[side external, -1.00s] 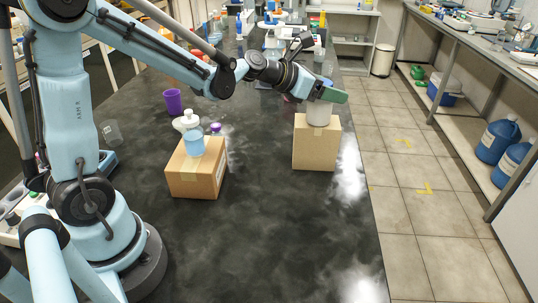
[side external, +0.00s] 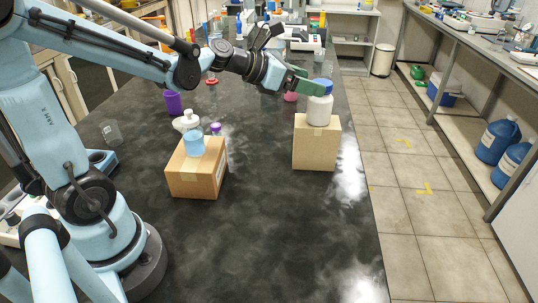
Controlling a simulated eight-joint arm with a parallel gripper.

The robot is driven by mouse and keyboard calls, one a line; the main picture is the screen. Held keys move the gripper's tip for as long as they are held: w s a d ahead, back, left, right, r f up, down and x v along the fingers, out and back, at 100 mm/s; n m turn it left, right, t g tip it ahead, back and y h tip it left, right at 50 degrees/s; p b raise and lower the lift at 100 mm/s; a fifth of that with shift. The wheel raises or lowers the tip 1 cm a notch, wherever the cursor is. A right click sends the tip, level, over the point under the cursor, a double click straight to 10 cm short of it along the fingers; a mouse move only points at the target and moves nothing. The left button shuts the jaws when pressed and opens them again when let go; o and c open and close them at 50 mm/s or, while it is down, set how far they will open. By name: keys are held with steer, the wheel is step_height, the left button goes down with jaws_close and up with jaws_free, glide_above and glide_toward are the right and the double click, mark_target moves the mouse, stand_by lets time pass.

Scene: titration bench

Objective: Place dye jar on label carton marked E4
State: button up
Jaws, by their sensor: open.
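A white jar with a blue lid (side external: 320,108), which I take to be the dye jar, stands upright on top of the right cardboard carton (side external: 316,149). No E4 marking is readable on that carton in this view. My gripper (side external: 306,84) is open, with its green fingers at the upper left of the jar, near its lid. I cannot tell whether a finger touches the jar. A second carton (side external: 193,181) stands to the left, with a pale label on its right side too slanted to read.
A pale blue bottle with a white top (side external: 192,138) stands on the left carton. A purple cup (side external: 173,102), a clear beaker (side external: 111,132) and a small purple-capped item (side external: 215,129) stand nearby. The black bench (side external: 275,235) is clear in front and between the cartons.

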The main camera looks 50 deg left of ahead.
steer(key=s+f+m+g+y, duration=0.1)
steer(key=s+m, duration=0.4)
steer(key=m, duration=0.5)
steer(key=s+d+f+m+g+y, duration=0.1)
steer(key=s+f+m+g+y, duration=0.1)
steer(key=s+m, duration=0.4)
steer(key=s+d+f+m+g+y, duration=0.1)
steer(key=s+f+m, duration=0.3)
steer(key=m, duration=1.2)
steer(key=shift+s+g, duration=0.8)
steer(key=shift+s, duration=0.25)
steer(key=shift+d, duration=0.1)
